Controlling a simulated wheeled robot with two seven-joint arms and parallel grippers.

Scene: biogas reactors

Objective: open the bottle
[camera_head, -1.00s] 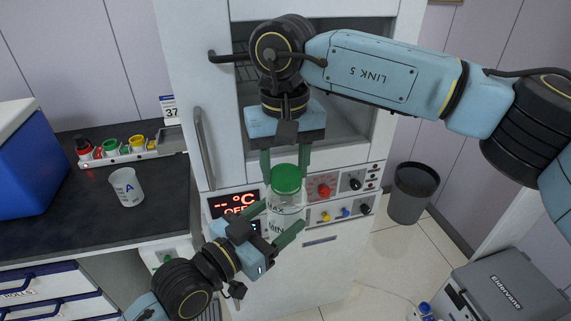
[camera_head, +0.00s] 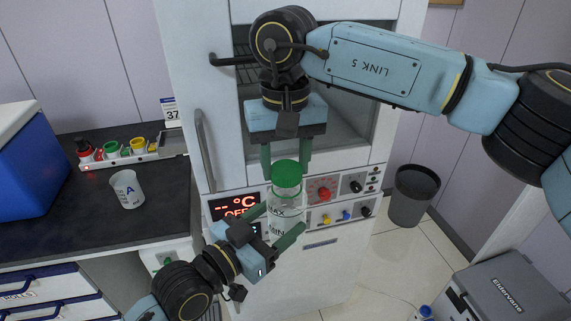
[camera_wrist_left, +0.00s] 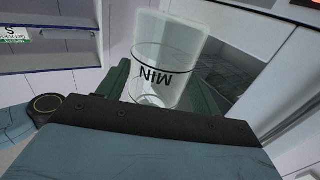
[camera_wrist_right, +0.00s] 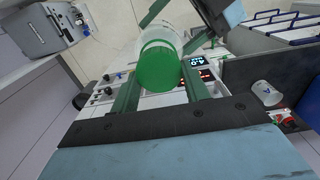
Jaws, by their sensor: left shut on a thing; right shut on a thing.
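The bottle (camera_head: 283,204) is clear with black MAX and MIN marks and stands upright, held in the air in front of the white cabinet. My left gripper (camera_head: 278,222) is shut on its body from the lower left; the left wrist view shows the clear body (camera_wrist_left: 168,65) between the fingers. The green cap (camera_head: 286,173) is at the bottle's top. My right gripper (camera_head: 285,163) points down and is shut on the cap, which shows between its fingers in the right wrist view (camera_wrist_right: 158,70). I cannot tell whether cap and bottle neck still touch.
The white cabinet (camera_head: 207,90) with a display and knobs is close behind. A dark bin (camera_head: 412,195) stands at right.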

